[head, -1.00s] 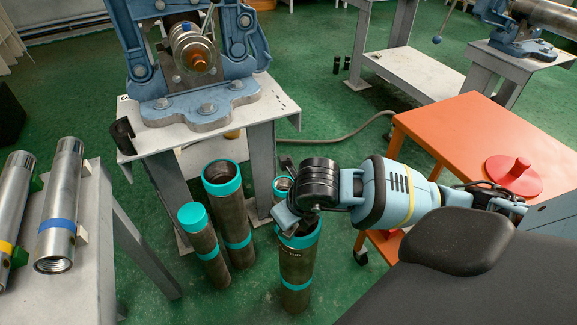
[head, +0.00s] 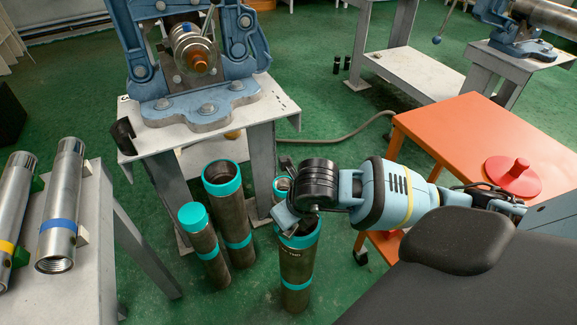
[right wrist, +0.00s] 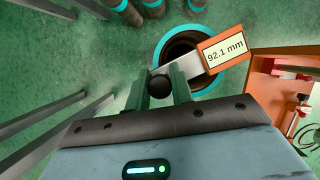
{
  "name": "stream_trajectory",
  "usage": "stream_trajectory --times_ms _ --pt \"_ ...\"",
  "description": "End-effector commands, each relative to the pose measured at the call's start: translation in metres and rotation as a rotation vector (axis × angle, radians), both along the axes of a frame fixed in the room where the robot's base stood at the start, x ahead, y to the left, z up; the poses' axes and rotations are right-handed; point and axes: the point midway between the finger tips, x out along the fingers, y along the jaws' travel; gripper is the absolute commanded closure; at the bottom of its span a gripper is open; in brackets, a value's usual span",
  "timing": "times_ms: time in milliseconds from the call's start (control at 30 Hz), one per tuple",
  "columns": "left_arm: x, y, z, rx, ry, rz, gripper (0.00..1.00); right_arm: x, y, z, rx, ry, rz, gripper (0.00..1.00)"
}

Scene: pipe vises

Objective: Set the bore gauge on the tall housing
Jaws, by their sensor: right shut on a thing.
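My right gripper (head: 292,216) is at the mouth of the front-right steel housing (head: 296,278), which stands upright with teal bands. In the right wrist view my right gripper (right wrist: 160,88) is shut on the black knob of the bore gauge (right wrist: 202,68). The gauge has a flat pale bar and an orange-edged plate reading 92.1 mm. It overlaps the teal-rimmed round opening (right wrist: 205,30); I cannot tell whether it touches the rim. In the head view the gauge is mostly hidden by the gripper. My left gripper is not in view.
Other teal-banded housings (head: 230,215) stand close on the left, and another (head: 281,186) behind the gripper. A vise (head: 195,60) sits on a bench. An orange cart (head: 470,130) stands at right with a red lidded disc (head: 513,178). Steel pipes (head: 62,205) lie on the left table.

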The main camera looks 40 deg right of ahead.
Motion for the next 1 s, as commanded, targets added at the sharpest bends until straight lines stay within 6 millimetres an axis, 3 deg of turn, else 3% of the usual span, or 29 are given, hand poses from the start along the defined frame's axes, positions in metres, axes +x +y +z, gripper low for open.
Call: stream_trajectory --times_ms 700,733,900,1000 --pt "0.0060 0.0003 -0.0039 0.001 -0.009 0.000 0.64 0.0007 0.0000 -0.0058 0.000 -0.003 0.000 1.00" --pt "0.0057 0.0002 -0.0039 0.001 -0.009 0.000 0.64 0.0007 0.0000 -0.0058 0.000 -0.003 0.000 0.76" --pt "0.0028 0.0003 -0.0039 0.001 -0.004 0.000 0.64 0.0005 0.0001 -0.0056 0.000 -0.002 0.000 0.54" --pt "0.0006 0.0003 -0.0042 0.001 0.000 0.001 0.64 0.0003 0.0001 -0.0058 0.000 -0.002 0.000 0.52"
